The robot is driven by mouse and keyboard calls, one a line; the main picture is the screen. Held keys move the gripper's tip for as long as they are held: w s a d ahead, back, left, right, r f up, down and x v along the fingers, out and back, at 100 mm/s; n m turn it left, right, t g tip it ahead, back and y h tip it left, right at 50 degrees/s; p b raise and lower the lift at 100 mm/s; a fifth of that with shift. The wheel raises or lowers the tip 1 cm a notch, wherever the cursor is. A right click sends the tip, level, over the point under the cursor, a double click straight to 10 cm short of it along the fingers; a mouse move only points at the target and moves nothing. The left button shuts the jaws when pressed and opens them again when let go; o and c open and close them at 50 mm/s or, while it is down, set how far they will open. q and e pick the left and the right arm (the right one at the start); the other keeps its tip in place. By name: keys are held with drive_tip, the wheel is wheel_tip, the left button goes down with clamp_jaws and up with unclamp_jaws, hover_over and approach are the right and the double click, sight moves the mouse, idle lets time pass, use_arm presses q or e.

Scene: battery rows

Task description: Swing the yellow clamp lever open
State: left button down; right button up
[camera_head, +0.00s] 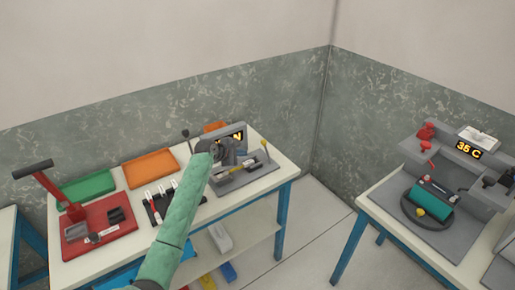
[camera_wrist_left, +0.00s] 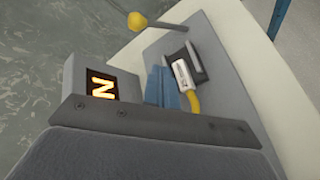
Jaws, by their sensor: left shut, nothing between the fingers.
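The clamp lever (camera_head: 264,144) is a thin rod with a yellow ball knob, standing up at the right of a grey fixture (camera_head: 245,180) on the left table. In the left wrist view the yellow knob (camera_wrist_left: 137,21) is at the top, beyond the fingers and apart from them. My left gripper (camera_head: 226,154) is over the left part of the fixture, left of the lever. In the left wrist view its bluish fingers (camera_wrist_left: 163,87) are together and empty. My right gripper is in no view.
A display box reading N (camera_wrist_left: 102,87) stands close to my left fingers. A silver connector with a yellow end (camera_wrist_left: 185,82) sits in a dark holder beside them. A red press (camera_head: 95,228), green tray (camera_head: 86,188) and orange tray (camera_head: 150,168) stand left. Another bench stands right.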

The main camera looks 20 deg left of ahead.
sight(267, 152)
use_arm(q)
drive_tip(key=shift+w+r+n+t, duration=0.15)
drive_tip(key=shift+w+r+n, duration=0.1)
drive_tip(key=shift+n, duration=0.85)
drive_tip(key=shift+w+r+n+t, duration=0.1)
drive_tip(key=shift+r+n+t, duration=0.15)
drive_tip(key=shift+n, duration=0.85)
drive_tip(key=shift+w+r+n+t, duration=0.1)
drive_tip(key=shift+w+r+n, duration=0.15)
drive_tip(key=shift+n, duration=0.85)
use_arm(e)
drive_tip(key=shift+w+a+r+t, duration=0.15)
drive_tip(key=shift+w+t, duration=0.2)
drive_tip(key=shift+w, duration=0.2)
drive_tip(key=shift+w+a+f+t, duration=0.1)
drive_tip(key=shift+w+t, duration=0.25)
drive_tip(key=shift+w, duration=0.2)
use_arm(q)
drive_tip(key=shift+w, duration=0.1)
drive_tip(key=shift+w+d, duration=0.2)
drive_tip(key=p+x, duration=0.3)
drive_tip(key=x, duration=0.6)
drive_tip(key=shift+d+f, duration=0.1)
drive_tip(key=shift+f, duration=0.05)
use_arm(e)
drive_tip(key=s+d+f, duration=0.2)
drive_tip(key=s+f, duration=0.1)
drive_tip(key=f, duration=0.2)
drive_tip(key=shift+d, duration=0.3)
